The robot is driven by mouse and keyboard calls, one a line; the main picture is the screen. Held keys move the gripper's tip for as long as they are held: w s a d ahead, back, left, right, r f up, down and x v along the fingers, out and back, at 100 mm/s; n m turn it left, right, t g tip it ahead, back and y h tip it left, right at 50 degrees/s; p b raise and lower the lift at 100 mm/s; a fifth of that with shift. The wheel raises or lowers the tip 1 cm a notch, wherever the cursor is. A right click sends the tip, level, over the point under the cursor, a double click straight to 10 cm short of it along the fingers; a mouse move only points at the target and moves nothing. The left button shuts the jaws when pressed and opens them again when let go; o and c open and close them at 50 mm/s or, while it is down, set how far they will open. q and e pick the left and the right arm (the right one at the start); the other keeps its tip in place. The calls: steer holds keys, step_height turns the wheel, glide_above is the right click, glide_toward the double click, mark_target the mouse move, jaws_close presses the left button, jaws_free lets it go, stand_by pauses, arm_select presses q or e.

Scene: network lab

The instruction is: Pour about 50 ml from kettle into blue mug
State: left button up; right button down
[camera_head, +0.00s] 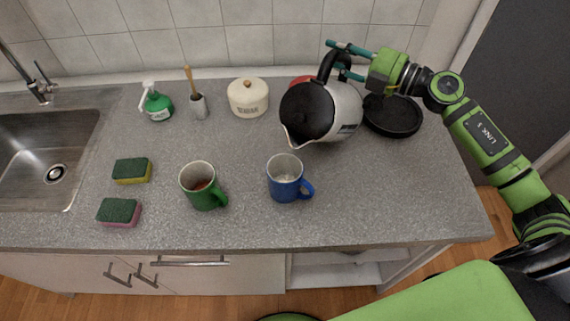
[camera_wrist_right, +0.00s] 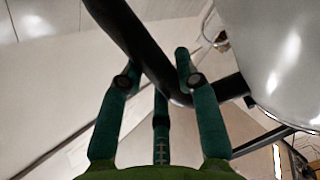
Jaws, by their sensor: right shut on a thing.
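The kettle (camera_head: 347,112) has a silver body and a black lid and handle. It is off its black base (camera_head: 392,115), tilted with its spout toward the lower left, above and behind the blue mug. My right gripper (camera_head: 340,60) is shut on the kettle's black handle, which also shows between its teal fingers in the right wrist view (camera_wrist_right: 160,75). The blue mug (camera_head: 285,180) stands upright on the counter, its handle to the right. Its inside looks pale; I cannot tell how much liquid it holds. No stream shows at the spout. My left gripper is not in view.
A green mug (camera_head: 201,187) with something reddish-brown inside stands left of the blue mug. Two sponges (camera_head: 131,171) (camera_head: 119,212) lie near the sink (camera_head: 45,150). A soap bottle (camera_head: 156,103), a brush (camera_head: 197,100) and a cream lidded pot (camera_head: 248,98) line the back. A red thing is partly hidden behind the kettle.

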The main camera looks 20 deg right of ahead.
steer(key=shift+r, duration=0.4)
